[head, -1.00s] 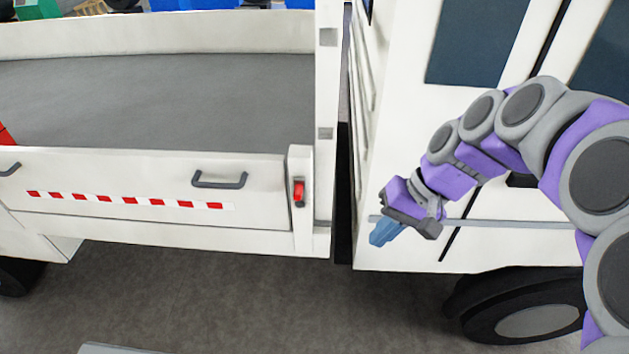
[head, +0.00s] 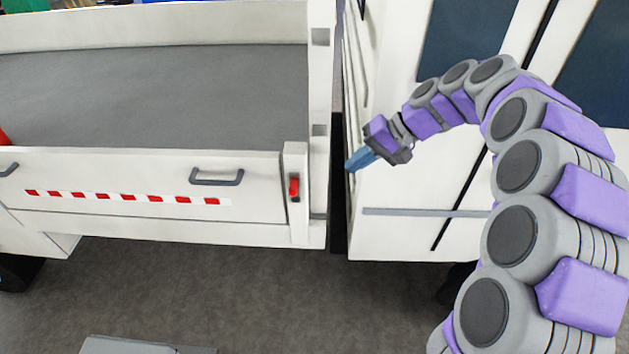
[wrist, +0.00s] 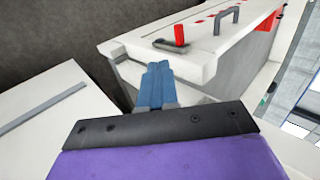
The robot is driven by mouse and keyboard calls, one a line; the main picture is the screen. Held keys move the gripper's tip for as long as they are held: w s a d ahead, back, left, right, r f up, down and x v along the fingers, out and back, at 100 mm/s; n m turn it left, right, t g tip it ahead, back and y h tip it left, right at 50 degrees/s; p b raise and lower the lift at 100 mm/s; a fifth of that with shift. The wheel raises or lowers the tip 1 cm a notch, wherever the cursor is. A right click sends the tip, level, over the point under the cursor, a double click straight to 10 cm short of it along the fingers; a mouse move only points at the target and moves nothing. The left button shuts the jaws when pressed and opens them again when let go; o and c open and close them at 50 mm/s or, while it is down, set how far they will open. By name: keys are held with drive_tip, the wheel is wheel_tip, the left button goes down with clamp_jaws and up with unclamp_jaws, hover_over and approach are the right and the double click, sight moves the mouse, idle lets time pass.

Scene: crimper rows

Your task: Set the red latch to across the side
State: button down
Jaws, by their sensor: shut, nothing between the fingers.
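The red latch (head: 294,188) is on the white corner post at the right end of the truck bed's side panel (head: 130,226). In the head view its red handle stands upright, along the post. The latch (wrist: 180,35) also shows in the wrist view, its red handle sticking out from a dark base plate. My gripper (head: 352,166) has blue fingers, is shut and empty, and is to the right of the latch, in front of the cab's edge and apart from the latch. In the wrist view the shut fingers (wrist: 156,82) point toward the post below the latch.
The white cab (head: 400,225) stands right of the bed, with a narrow dark gap (head: 338,185) between them. A grey handle (head: 216,178) and a red-and-white strip (head: 130,197) are on the side panel. Open floor (head: 230,290) lies in front.

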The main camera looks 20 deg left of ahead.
approach(294, 195)
wheel_tip(294, 195, down, 4)
drive_tip(key=shift+w+a+f, duration=0.1)
drive_tip(key=shift+a+f, duration=0.1)
drive_tip(key=shift+a, duration=0.65)
drive_tip(key=shift+a+f, duration=0.2)
drive_tip(key=shift+a, duration=0.65)
